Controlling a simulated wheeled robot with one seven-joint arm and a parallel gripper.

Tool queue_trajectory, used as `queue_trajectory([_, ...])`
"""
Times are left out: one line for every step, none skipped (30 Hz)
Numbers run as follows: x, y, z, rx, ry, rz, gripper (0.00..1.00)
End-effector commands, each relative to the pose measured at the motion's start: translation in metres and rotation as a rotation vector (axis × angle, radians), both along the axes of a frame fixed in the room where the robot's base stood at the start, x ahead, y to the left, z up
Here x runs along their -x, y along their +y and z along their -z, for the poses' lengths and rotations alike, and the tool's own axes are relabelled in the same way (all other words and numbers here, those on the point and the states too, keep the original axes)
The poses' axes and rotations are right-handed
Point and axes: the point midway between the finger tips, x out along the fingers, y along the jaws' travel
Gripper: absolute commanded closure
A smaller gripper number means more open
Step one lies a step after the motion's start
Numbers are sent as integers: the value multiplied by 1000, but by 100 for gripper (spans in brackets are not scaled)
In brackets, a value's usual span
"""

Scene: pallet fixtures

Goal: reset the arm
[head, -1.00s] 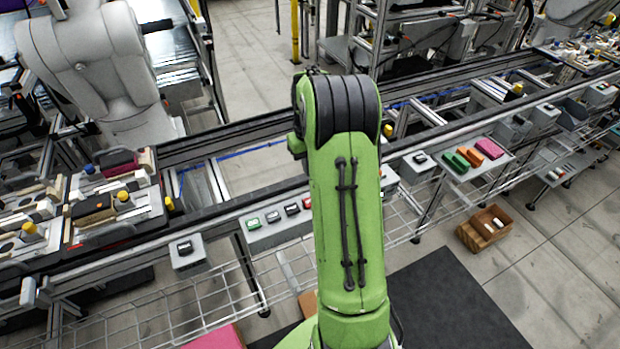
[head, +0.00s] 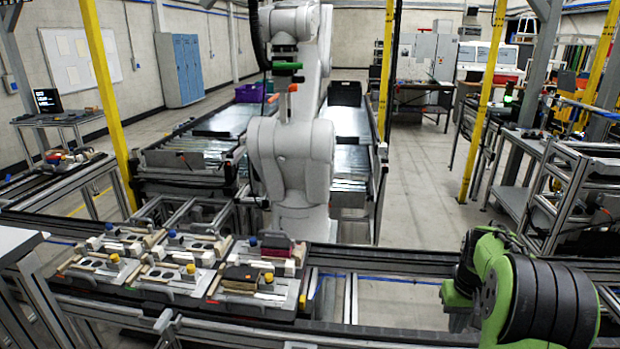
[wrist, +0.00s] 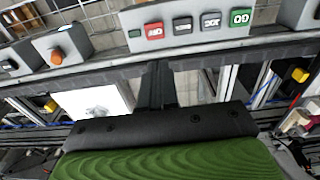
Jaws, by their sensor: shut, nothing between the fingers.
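My gripper (wrist: 157,86) shows in the wrist view as dark fingers, closed together, past the black plate and green wrist cover. Nothing is between them. A grey button panel (wrist: 193,28) with red, black and green buttons lies beyond the fingertips, apart from them. In the head view my green arm fills the lower right corner, over the conveyor. The gripper itself is hidden or out of frame there.
The conveyor rail (head: 400,265) runs across the front. Fixture pallets (head: 262,285) with blocks stand on it at left. A white robot arm (head: 292,160) stands behind the conveyor. A yellow post (head: 483,100) is at right. Another button box (wrist: 62,50) is in the wrist view.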

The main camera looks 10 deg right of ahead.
Motion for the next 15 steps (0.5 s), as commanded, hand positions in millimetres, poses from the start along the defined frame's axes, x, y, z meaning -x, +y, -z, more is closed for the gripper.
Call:
queue_trajectory([1, 20, -23, 19, -29, -25, 100])
queue_trajectory([4, 33, -37, 31, -46, -38, 100])
queue_trajectory([11, 54, -56, 45, -71, -57, 100])
queue_trajectory([18, 70, -69, 56, -91, -71, 100])
queue_trajectory([27, 86, -81, 64, -111, -86, 100])
queue_trajectory([39, 106, -95, 74, -140, -103, 100])
queue_trajectory([49, 120, -104, 80, -162, -116, 100])
queue_trajectory([60, 134, -112, 85, -184, -130, 100])
queue_trajectory([75, 151, -122, 90, -216, -147, 100])
queue_trajectory([87, 163, -127, 92, -240, -159, 100])
queue_trajectory([100, 175, -131, 93, -264, -172, 100])
queue_trajectory([118, 189, -134, 92, -296, -189, 100])
queue_trajectory([132, 198, -136, 89, -319, -201, 100])
queue_trajectory([145, 206, -136, 85, -342, -212, 100])
queue_trajectory([160, 215, -135, 79, -371, -227, 100])
